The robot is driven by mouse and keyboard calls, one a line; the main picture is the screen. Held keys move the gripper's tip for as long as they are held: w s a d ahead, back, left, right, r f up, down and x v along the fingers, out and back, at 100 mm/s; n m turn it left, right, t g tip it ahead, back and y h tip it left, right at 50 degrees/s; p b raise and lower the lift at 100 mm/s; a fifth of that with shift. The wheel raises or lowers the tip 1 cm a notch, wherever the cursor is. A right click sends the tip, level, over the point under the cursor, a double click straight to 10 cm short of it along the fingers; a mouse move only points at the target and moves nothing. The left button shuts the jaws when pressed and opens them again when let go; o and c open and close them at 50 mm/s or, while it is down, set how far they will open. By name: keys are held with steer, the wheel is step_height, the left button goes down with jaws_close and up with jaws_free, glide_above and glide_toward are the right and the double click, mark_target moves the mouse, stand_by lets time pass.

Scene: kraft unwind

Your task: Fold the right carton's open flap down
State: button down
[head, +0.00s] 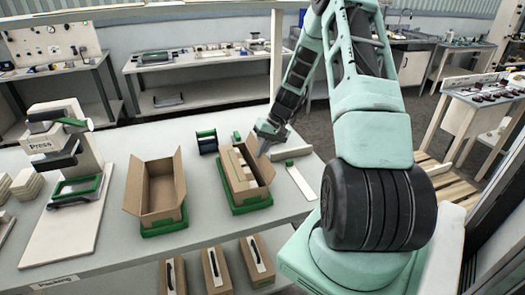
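The right carton (238,186) is brown cardboard and stands in a green-edged holder on the grey table. Pale blocks (240,165) show inside it. One flap (263,168) stands up and leans outward at its right side. My gripper (263,150) is at the carton's upper right, close to this flap. I cannot tell whether it touches the flap, and its fingers are too small to show whether they are open. The left carton (152,222) is open and looks empty, with its flaps out.
A press (55,140) and a green-framed tray (75,189) stand at the left. A white strip with a green end (300,181) lies to the right. Several cartons (258,262) stand below the table's front edge.

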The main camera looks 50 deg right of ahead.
mark_target(256, 162)
steer(key=g+h+p, duration=0.1)
steer(key=w+a+g+h, duration=0.1)
steer(key=h, duration=0.1)
steer(key=shift+a+r+p, duration=0.3)
steer(key=shift+r+p, duration=0.05)
steer(key=shift+r, duration=0.05)
steer(key=h, duration=0.1)
steer(key=a+g+h+p, duration=0.1)
steer(key=w+g+h, duration=0.1)
steer(key=h, duration=0.1)
steer(key=shift+a+f, duration=0.15)
steer(key=shift+a, duration=0.15)
steer(key=g+h, duration=0.1)
steer(key=a+h, duration=0.1)
steer(key=w+f+g+h+b, duration=0.1)
steer(key=shift+a+f+g+h, duration=0.1)
steer(key=shift+a+g+h, duration=0.2)
steer(key=shift+h, duration=0.1)
steer(key=shift+w+a+f+g+h+b, duration=0.2)
steer(key=shift+f+g+h+b, duration=0.1)
steer(key=shift+g+h+b, duration=0.45)
steer(key=shift+w+a+f+g+h+b, duration=0.1)
steer(key=shift+a+f+g+h+b, duration=0.25)
steer(key=shift+h+b, duration=0.6)
steer(key=shift+d+r, duration=0.1)
steer(key=shift+r, duration=0.05)
steer(key=c, duration=1.6)
jaws_free()
steer(key=shift+c, duration=0.2)
